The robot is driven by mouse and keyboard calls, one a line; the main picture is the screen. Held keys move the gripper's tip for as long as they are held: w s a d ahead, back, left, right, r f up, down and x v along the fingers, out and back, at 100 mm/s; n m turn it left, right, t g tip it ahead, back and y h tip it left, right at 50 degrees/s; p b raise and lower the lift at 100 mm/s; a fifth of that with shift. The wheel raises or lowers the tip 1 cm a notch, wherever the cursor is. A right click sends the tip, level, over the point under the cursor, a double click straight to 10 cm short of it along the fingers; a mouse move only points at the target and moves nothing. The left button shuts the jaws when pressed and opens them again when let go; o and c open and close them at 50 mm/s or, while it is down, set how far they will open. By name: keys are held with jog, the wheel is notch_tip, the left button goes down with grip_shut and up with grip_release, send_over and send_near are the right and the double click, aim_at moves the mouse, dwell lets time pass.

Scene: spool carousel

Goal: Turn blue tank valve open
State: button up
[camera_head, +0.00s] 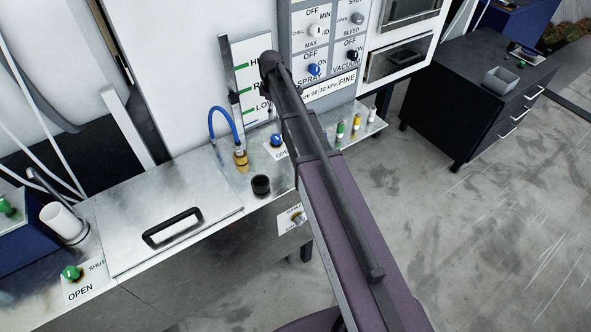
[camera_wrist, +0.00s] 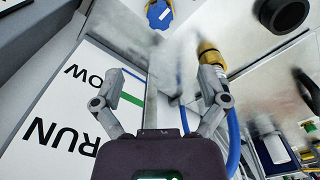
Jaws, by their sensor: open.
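The blue valve knob (camera_head: 277,140) sits on the metal counter beside a white label reading OPEN, just left of my arm in the head view. In the wrist view the blue knob (camera_wrist: 158,14) shows at the top edge, cut off by the frame. My gripper (camera_wrist: 157,78) is open and empty, its two fingers spread apart. The knob lies beyond the fingertips, apart from them. In the head view my gripper cannot be made out behind my arm.
A brass fitting (camera_head: 240,160) with a blue hose (camera_head: 222,110) stands left of the knob; the fitting (camera_wrist: 209,55) is close to my right finger in the wrist view. A black cup (camera_head: 261,185) stands in front. A panel with RUN and LOW markings (camera_wrist: 70,110) is close on the left.

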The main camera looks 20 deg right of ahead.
jog(key=s+f+m+b, duration=0.1)
jog(key=s+m, duration=0.5)
jog(key=s, duration=0.8)
jog(key=s+f+m+b, duration=0.2)
jog(key=s+m, duration=0.4)
jog(key=s, duration=0.8)
jog(key=shift+s, duration=0.2)
jog(key=shift+a, duration=0.1)
jog(key=shift+s+m, duration=0.3)
jog(key=shift+s, duration=0.05)
